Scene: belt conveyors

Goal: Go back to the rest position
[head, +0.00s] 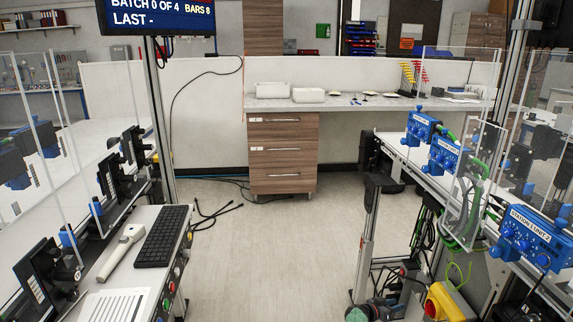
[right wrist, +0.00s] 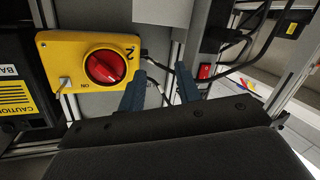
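My right gripper (head: 386,304) shows small at the bottom edge of the head view, low in front of the right-hand conveyor frame. In the right wrist view its two blue-grey fingers (right wrist: 161,78) stand apart with nothing held between them. A black cable passes behind the gap. My left gripper is not in the head view.
A yellow switch box (head: 443,301) with a red knob (right wrist: 105,65) is close to my right gripper. A red rocker switch (right wrist: 204,71) and hanging cables are nearby. A keyboard (head: 163,236) lies on the left console. The middle floor (head: 270,260) is clear.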

